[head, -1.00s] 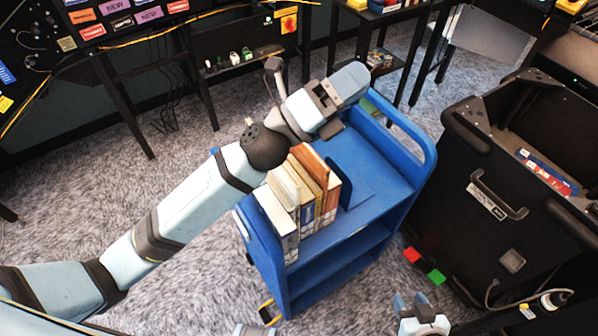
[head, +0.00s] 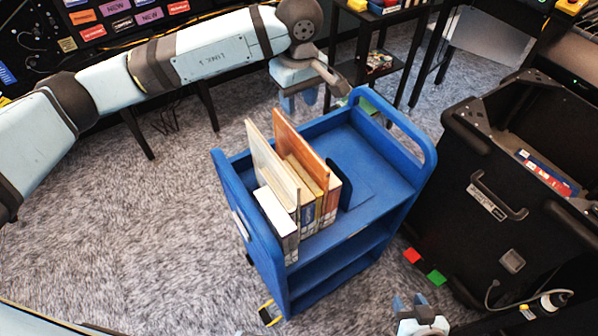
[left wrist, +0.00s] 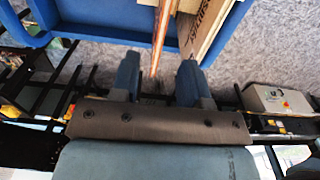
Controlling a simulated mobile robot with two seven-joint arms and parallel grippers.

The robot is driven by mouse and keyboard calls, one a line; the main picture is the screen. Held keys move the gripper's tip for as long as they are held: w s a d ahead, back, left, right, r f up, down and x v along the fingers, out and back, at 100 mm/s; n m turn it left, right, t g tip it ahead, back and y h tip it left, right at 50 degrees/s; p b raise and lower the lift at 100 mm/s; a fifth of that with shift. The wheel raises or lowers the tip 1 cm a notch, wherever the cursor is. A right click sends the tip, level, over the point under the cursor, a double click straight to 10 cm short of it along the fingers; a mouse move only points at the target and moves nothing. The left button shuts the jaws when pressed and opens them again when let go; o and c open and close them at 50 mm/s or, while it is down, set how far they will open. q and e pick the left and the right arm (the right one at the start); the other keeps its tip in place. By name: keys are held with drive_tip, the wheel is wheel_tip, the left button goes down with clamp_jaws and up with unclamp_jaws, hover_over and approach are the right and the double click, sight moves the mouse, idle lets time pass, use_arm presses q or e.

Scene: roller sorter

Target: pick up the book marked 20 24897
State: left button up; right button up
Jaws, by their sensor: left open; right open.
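Several books stand upright in a row on the top shelf of the blue cart (head: 365,190). They include a short white book (head: 276,212), a tall cream book (head: 268,165) and a tall orange book (head: 297,150). The marking 20 24897 cannot be read on any of them. My left gripper (head: 299,101) is open and empty, fingers down, behind the books in the head view. In the left wrist view its fingers (left wrist: 159,74) are apart near an orange book edge (left wrist: 160,38) and a lettered book (left wrist: 205,28). My right gripper (head: 409,301) is open and empty, low in front of the cart.
A dark bookend (head: 341,184) stands right of the books, with bare shelf beyond it. A black bin (head: 478,165) stands right of the cart. A black rack (head: 382,40) is behind. Carpet (head: 150,240) left of the cart is clear.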

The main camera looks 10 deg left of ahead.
sight(299, 147)
use_arm(q)
wheel_tip(299, 147, down, 8)
drive_tip(key=shift+s+p, duration=0.1)
drive_tip(key=shift+p, duration=0.55)
drive_tip(key=f, duration=0.1)
drive_tip(key=f+p, duration=0.1)
drive_tip(key=f, duration=0.2)
drive_tip(key=shift+s+d+f+p, duration=0.15)
drive_tip(key=shift+s+f+p, duration=0.2)
drive_tip(key=shift+s+p, duration=0.05)
drive_tip(key=shift+f, duration=0.35)
clamp_jaws()
